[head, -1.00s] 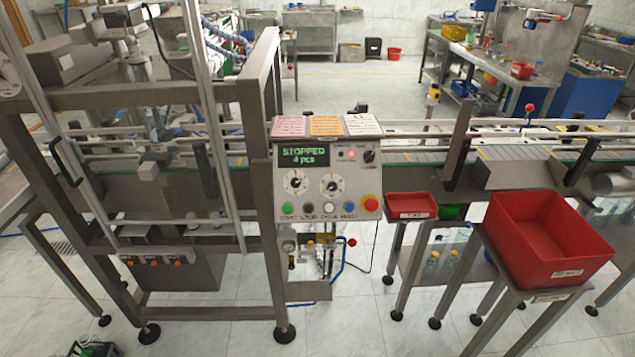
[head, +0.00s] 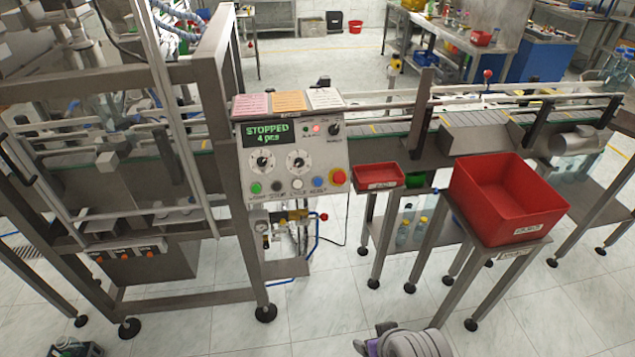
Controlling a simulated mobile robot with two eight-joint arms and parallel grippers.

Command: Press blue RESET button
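The control panel (head: 292,160) stands in the middle of the view, fixed to the machine frame. Its display (head: 265,134) reads "STOPPED 4 pcs" in green. The blue RESET button (head: 317,182) is in the bottom row, between a white button (head: 297,184) and the red emergency knob (head: 337,177). Nothing touches or covers it. A grey and purple part, seemingly of my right arm with its gripper (head: 372,342), shows at the bottom edge, well below the panel; its fingers are not clear.
A small red tray (head: 378,177) and a large red bin (head: 508,200) stand right of the panel. The conveyor (head: 480,135) runs behind them. A steel frame post (head: 232,170) borders the panel on the left. Floor in front of the panel is clear.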

